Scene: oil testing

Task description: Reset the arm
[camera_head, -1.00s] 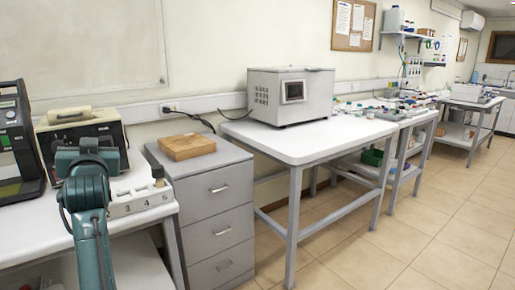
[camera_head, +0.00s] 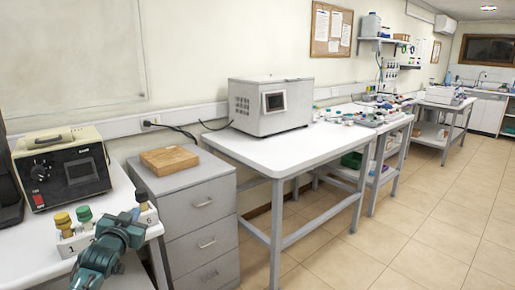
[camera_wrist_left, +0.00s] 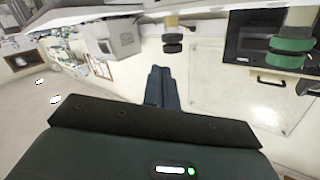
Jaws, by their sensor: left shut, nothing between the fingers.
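My left arm comes in at the lower left of the head view. Its left gripper (camera_head: 133,217) is in front of the sample rack and hides the rack's middle. In the left wrist view the dark fingers (camera_wrist_left: 162,86) are together, with nothing between them. The white numbered sample rack (camera_head: 72,246) stands on the left table's front edge. It holds bottles with a yellow cap (camera_head: 63,221), a green cap (camera_head: 85,214) and a dark cap (camera_head: 141,196). The green cap (camera_wrist_left: 290,45) also shows in the tilted wrist view. My right gripper is out of view.
A beige instrument (camera_head: 65,166) stands behind the rack. A wooden block (camera_head: 169,160) lies on the grey drawer cabinet (camera_head: 205,212). The white middle table (camera_head: 262,150) carries a grey box-shaped machine (camera_head: 270,105); its front is clear. Open floor (camera_head: 400,235) lies to the right.

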